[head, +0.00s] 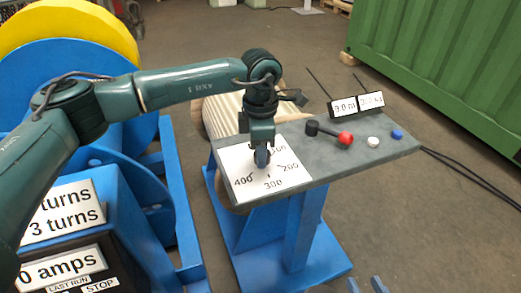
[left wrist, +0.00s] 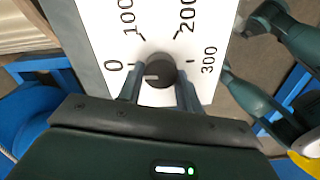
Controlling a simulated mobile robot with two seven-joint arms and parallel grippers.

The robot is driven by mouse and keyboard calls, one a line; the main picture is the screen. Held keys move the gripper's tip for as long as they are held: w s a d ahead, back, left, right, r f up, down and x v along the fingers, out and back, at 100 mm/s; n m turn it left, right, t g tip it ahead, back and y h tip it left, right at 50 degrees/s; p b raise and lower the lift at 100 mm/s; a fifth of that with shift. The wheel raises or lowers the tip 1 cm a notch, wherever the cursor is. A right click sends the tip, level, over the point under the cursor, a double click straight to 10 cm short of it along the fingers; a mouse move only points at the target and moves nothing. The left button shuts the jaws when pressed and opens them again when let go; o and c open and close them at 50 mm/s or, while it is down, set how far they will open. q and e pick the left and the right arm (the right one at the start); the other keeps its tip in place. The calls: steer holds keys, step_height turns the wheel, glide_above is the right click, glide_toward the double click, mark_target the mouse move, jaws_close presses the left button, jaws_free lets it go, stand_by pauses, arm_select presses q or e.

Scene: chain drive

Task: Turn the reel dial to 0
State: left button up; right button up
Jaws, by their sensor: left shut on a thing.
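The reel dial is a round black knob (left wrist: 160,72) with a white mark, on a white plate (left wrist: 92,18) printed with numbers. In the left wrist view the mark points left, a little below the tick beside the 0 (left wrist: 113,68). My left gripper (head: 262,160) reaches down onto the dial from above, and its fingers (left wrist: 158,88) are shut on the knob, one on each side. In the head view the fingers hide most of the knob and part of the plate. My right gripper (head: 366,283) shows only its two fingertips at the bottom edge, apart and empty.
The grey console top (head: 365,150) carries a red-ended lever (head: 344,138), a white button (head: 373,142), a blue button (head: 397,134) and two small displays (head: 357,104). A blue reel machine (head: 70,90) stands at the left. A green container (head: 440,50) stands behind.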

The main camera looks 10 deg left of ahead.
arm_select(q)
steer(key=shift+n, duration=0.3)
steer(key=o, duration=1)
step_height(320, 180, up, 13)
steer(key=shift+r, duration=0.15)
